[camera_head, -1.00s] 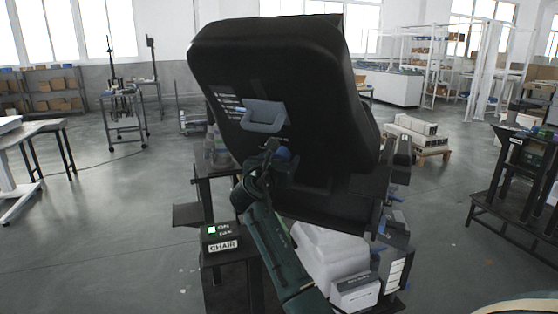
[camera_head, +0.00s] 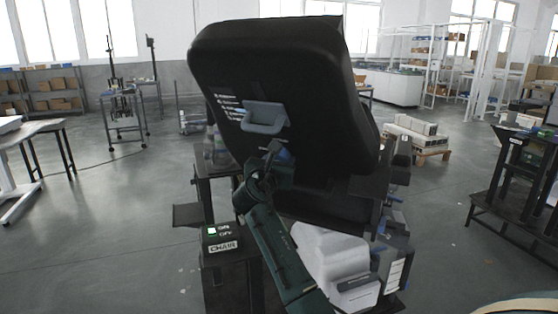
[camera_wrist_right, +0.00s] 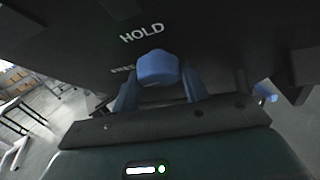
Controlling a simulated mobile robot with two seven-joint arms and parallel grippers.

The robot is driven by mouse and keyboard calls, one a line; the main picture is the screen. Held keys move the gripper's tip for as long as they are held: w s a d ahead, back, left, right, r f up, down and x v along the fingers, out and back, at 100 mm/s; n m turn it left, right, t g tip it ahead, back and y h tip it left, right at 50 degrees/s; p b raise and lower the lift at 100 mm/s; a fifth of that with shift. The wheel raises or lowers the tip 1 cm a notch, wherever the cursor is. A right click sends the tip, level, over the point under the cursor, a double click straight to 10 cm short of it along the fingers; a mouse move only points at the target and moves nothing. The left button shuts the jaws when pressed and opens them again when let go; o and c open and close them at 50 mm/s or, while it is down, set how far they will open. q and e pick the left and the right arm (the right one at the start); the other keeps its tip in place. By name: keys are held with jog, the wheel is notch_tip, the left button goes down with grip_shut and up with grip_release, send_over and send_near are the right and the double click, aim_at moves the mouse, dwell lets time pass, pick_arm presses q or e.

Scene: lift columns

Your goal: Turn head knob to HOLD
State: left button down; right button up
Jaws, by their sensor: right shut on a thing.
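The head knob (camera_wrist_right: 157,68) is a blue, faceted knob on the dark underside of the chair's head part, seen in the right wrist view. White lettering HOLD (camera_wrist_right: 142,33) is above it, and a second, partly hidden word (camera_wrist_right: 123,70) is to its left. Which way the knob points I cannot tell. My right gripper (camera_wrist_right: 160,85) has a blue finger on each side of the knob and is shut on it. In the head view, my right gripper (camera_head: 272,152) reaches up to the back of the black padded chair part (camera_head: 285,75), and largely hides the knob. My left gripper is not in view.
A blue-grey handle (camera_head: 264,117) sits on the chair back just above my right gripper. A switch box labelled CHAIR (camera_head: 221,237) with a lit green light stands at lower left. Open floor (camera_head: 110,215) lies to the left.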

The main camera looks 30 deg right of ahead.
jog(key=shift+r+t+y+p, duration=0.1)
jog(key=shift+t+y+p, duration=0.2)
jog(key=shift+t+p, duration=0.15)
jog(key=shift+s+d+t+p, duration=0.1)
jog(key=shift+t+p, duration=0.15)
jog(key=shift+p, duration=0.1)
jog(key=shift+m+t+y, duration=0.3)
jog(key=shift+t+y, duration=0.3)
jog(key=shift+t, duration=0.1)
pick_arm(q)
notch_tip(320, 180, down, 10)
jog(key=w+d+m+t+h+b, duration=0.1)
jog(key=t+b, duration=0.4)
jog(key=b, duration=2.2)
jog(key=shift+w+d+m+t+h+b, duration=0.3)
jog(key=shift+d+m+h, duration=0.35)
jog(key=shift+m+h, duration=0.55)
pick_arm(e)
jog(key=shift+w+d+f+m+t+y, duration=0.1)
jog(key=shift+f+m+t+y, duration=0.1)
jog(key=shift+m+t+y, duration=1.45)
jog(key=shift+w+d+f+m+t+y, duration=0.15)
jog(key=shift+m+t+y, duration=0.55)
jog(key=shift+t, duration=1.85)
jog(key=shift+s+d+f+m+t+y, duration=0.1)
jog(key=shift+f+m+t+y, duration=0.15)
jog(key=shift+m+t+y, duration=1.4)
